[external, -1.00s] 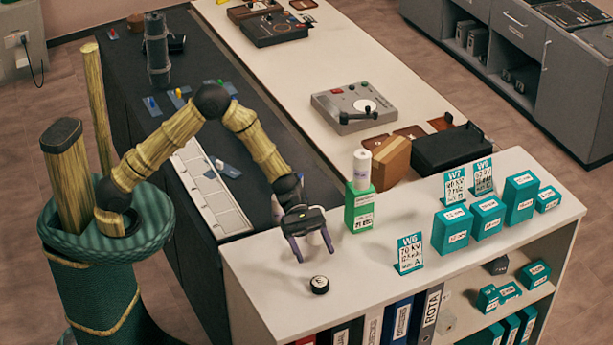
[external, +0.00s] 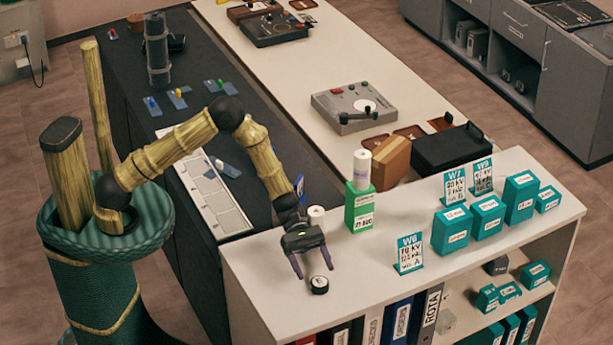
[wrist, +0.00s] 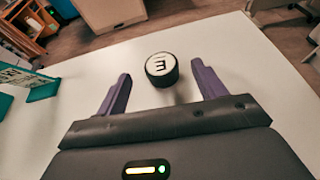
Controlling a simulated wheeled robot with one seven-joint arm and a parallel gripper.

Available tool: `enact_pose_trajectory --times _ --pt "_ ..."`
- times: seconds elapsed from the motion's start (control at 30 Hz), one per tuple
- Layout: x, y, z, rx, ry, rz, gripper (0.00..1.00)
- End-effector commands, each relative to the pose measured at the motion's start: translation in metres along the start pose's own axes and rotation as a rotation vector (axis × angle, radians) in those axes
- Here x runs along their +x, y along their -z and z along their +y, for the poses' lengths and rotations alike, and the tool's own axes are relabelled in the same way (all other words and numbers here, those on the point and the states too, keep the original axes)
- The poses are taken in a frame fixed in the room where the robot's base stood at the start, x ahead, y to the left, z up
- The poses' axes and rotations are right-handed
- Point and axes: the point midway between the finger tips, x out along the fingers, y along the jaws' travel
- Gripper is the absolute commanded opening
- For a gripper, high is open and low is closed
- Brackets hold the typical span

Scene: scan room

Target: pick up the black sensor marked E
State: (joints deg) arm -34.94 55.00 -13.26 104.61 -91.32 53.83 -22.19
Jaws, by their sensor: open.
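The black sensor (external: 319,285) is a short round puck with a white top, standing on the white shelf top near its front edge. In the wrist view the sensor (wrist: 162,69) shows a black letter E on its top. My gripper (external: 315,273) is open and points down toward it, just behind it. In the wrist view my gripper (wrist: 161,84) has its two purple fingers spread, with the sensor lying just beyond the gap between their tips. The fingers appear apart from the sensor.
A white roll (external: 316,216) stands behind my gripper. A green box (external: 359,209) and a teal W6 sign (external: 410,254) stand to the right. Several teal boxes (external: 452,228) stand farther right. The white top (external: 270,300) around the sensor is clear.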

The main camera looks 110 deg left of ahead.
Motion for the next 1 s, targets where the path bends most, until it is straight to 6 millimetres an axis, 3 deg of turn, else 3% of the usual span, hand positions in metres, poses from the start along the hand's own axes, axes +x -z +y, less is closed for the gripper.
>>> enact_pose_trajectory --times 0.33,0.9,0.93,1.0 --pt "0.048 0.003 -0.001 0.0 0.002 0.0 0.7" --pt "0.052 0.004 0.0 0.0 0.001 0.0 0.7" --pt "0.052 0.004 0.0 0.0 0.001 0.0 0.68" --pt "0.052 0.004 0.0 0.0 0.001 0.0 0.54"
